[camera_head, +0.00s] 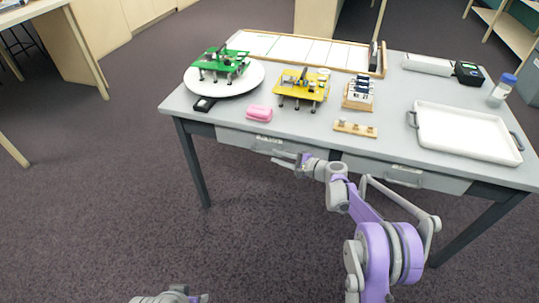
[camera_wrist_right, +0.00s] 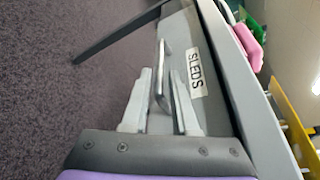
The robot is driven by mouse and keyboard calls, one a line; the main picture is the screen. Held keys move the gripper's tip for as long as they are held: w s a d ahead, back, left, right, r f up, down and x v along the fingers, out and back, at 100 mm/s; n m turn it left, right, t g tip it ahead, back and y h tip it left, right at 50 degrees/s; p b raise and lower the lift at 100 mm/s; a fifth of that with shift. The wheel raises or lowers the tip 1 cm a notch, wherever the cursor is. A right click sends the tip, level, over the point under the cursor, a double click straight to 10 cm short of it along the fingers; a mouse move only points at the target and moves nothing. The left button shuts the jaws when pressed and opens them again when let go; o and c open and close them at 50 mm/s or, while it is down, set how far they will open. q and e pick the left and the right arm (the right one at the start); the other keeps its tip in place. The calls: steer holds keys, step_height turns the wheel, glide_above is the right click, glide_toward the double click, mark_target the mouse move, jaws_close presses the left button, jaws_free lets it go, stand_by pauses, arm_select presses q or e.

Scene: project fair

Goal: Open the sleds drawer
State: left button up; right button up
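The sleds drawer (camera_head: 232,138) is the left drawer under the grey table, and its front looks shut. Its label reads SLEDS in the right wrist view (camera_wrist_right: 195,72). Its grey bar handle (camera_wrist_right: 161,78) stands out from the front. My right gripper (camera_head: 293,163) is at this drawer's front in the head view. In the right wrist view its two fingers (camera_wrist_right: 161,85) are open, one on each side of the handle, with gaps visible. My left gripper (camera_head: 188,296) is only partly in view at the bottom edge, low and away from the table; its fingers are unclear.
A second drawer (camera_head: 405,175) with a handle is at the right. On the table (camera_head: 308,125) are a pink block (camera_head: 259,113), a white turntable (camera_head: 250,82) with a green board, a yellow board (camera_head: 301,85) and a white tray (camera_head: 463,132). The floor in front is clear.

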mark_target(274, 155)
steer(key=shift+b+x, duration=0.3)
steer(key=shift+x, duration=1.8)
jaws_close()
